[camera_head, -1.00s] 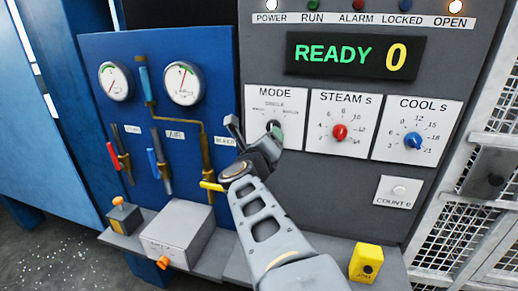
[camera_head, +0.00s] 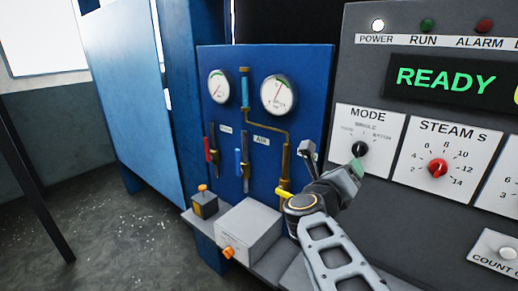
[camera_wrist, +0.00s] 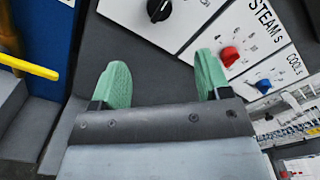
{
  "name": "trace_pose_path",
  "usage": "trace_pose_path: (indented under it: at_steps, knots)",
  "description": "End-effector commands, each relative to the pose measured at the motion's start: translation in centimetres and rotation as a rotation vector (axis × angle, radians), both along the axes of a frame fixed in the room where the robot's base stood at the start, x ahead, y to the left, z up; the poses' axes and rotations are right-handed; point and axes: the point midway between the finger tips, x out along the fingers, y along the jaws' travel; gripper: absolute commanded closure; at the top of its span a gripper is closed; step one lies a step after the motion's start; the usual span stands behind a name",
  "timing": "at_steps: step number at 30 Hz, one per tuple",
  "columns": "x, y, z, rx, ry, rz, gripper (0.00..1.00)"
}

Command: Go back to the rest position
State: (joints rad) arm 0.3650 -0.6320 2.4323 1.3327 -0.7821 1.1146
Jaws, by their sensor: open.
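My gripper (camera_head: 333,162) is in front of the grey control panel, just below the black MODE knob (camera_head: 359,149) in the head view. In the wrist view my gripper (camera_wrist: 162,72) shows two green fingertips spread wide with nothing between them. The MODE knob (camera_wrist: 158,9) lies beyond the fingertips near the top edge, apart from them. The red STEAM knob (camera_wrist: 229,56) appears beside the right fingertip in the wrist view. The display (camera_head: 445,80) reads READY, and its right part is cut off.
A blue board (camera_head: 262,60) with gauges, valves and pipes stands left of the panel. A yellow-handled valve (camera_head: 285,194) is close to my wrist. A grey box (camera_head: 248,228) sits on the ledge below. Open floor (camera_head: 110,215) lies to the left.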

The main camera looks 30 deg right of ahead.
Motion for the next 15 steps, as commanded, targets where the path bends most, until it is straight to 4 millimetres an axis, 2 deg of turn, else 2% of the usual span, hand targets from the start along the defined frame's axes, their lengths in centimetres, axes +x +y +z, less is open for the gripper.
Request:
trace_pose_path:
  at_steps: [5, 8, 11, 14, 15]
  knots:
    - [0.0, 0.0, 0.0, -0.007, 0.017, 0.001, 0.3]
    - [1.2, 0.6, -0.2, -0.044, 0.111, 0.078, 0.3]
    - [3.8, 2.5, -0.6, -0.163, 0.299, 0.264, 0.3]
    - [6.7, 6.0, -1.9, -0.367, 0.565, 0.524, 0.3]
    - [7.6, 7.8, -2.8, -0.466, 0.682, 0.643, 0.3]
